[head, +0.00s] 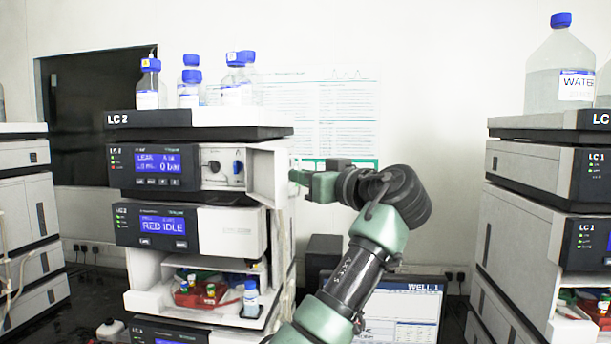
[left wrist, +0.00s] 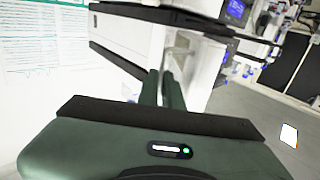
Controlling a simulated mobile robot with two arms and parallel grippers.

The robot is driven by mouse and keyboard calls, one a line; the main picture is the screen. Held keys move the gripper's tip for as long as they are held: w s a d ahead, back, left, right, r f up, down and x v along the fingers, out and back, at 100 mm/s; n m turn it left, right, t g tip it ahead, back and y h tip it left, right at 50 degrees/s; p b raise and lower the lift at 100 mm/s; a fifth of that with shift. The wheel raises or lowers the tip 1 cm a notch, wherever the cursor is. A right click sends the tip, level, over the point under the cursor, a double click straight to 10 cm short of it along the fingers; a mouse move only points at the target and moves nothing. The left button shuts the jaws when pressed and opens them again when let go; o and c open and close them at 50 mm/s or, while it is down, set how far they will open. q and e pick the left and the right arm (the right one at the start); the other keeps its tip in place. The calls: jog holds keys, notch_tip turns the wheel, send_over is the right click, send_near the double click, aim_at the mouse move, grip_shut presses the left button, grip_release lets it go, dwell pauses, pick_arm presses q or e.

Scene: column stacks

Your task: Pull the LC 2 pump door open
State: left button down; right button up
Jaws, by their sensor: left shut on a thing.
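In the left wrist view the two green fingers (left wrist: 161,88) are close together at the pale door (left wrist: 197,65); the exact contact is partly hidden. My right gripper is not in view.
Bottles with blue caps (head: 190,88) stand on the top tray (head: 165,118) of the LC 2 stack. The LC 1 stack (head: 530,182) stands at right. A monitor (head: 405,312) is behind my arm.

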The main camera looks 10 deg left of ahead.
pick_arm(q)
jog(key=shift+a, duration=0.1)
jog(key=c, duration=1.9)
grip_release()
jog(key=shift+c, duration=0.2)
jog(key=o, duration=0.4)
jog(key=shift+a, duration=0.15)
jog(key=shift+c, duration=0.2)
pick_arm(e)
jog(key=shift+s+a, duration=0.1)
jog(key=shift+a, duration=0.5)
